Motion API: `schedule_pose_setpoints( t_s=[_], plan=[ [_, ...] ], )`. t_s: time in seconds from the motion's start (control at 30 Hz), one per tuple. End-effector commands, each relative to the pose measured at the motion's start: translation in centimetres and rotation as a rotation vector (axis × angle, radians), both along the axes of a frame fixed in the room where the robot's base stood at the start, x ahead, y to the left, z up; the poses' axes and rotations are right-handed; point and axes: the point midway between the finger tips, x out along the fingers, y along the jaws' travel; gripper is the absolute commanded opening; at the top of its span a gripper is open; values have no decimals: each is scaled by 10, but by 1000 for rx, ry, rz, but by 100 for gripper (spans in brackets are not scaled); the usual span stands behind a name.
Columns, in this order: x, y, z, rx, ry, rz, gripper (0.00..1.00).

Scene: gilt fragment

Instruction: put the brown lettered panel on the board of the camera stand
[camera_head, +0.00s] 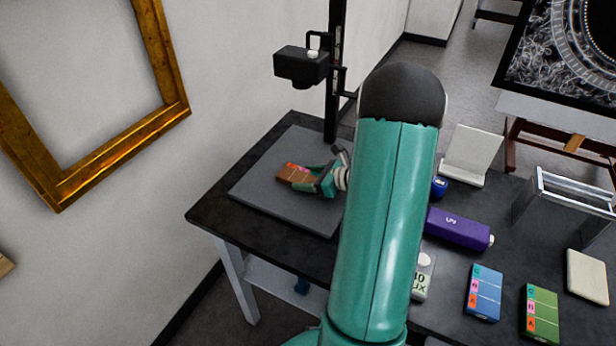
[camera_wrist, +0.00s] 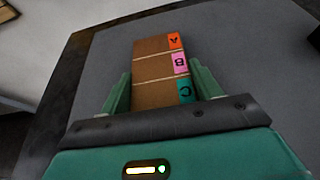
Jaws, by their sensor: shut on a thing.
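The brown lettered panel (camera_head: 294,175) is over the grey board (camera_head: 262,198) of the camera stand (camera_head: 335,70) in the head view. In the wrist view the panel (camera_wrist: 153,70) shows coloured tabs A, B and C along its right edge. My gripper (camera_head: 318,180) is shut on the panel, with one green finger on each side of it in the wrist view (camera_wrist: 160,88). The panel lies roughly flat, inside the board's outline. I cannot tell whether it touches the board. The near end of the panel is hidden by my gripper.
The stand's black camera (camera_head: 301,66) hangs above the board. A gilt frame (camera_head: 165,60) hangs at left.

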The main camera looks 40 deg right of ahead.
Motion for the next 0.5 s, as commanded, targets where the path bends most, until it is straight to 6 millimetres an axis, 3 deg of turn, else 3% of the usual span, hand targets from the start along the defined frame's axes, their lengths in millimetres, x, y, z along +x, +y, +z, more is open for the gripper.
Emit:
schedule_pose_setpoints(
  t_s=[0.03,0.1,0.13,0.5],
  plan=[
    [0,0,0,0,0,0,69],
    [0,0,0,0,0,0,83],
    [0,0,0,0,0,0,85],
    [-2,-1,4,1,0,-1,85]
  ],
)
